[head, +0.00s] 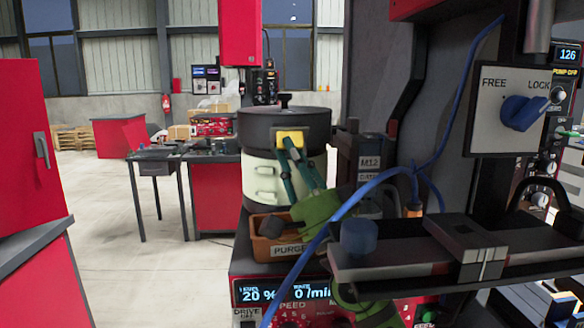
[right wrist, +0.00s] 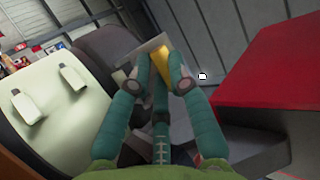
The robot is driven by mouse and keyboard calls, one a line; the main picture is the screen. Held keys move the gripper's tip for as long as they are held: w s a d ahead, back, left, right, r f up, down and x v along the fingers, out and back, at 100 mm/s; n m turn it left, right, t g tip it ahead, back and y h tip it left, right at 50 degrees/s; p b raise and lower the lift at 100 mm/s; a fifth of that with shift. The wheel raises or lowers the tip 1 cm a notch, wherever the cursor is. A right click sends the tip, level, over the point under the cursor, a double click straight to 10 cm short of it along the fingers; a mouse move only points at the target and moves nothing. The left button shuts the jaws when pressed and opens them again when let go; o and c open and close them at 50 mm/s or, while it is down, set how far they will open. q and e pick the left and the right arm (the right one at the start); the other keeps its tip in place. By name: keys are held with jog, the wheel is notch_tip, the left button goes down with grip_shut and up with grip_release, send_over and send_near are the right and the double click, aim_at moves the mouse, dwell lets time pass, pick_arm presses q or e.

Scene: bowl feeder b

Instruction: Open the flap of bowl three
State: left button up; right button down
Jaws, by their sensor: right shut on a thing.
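A bowl feeder with a black upper drum (head: 262,122) and a cream lower body (head: 260,182) stands in the middle of the head view. No bowl number is readable on it. A yellow tab (head: 290,137) sits on the front of the black drum. My right gripper (head: 288,150) reaches up to it from the lower right, with its teal fingers at the tab. In the right wrist view the fingers are shut on the yellow tab (right wrist: 162,66), beside a grey plate edge (right wrist: 147,47). The fingers partly hide the tab. My left gripper is not in view.
An orange PURGE bin (head: 268,246) sits below the feeder, above a red control panel (head: 290,290). A blue cable (head: 350,205) crosses in front, near my right arm. A FREE/LOCK panel (head: 489,109) and dark machinery fill the right. Open floor lies to the left.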

jog(key=c, duration=1.1)
grip_release()
jog(key=shift+c, duration=0.2)
jog(key=v, duration=1.2)
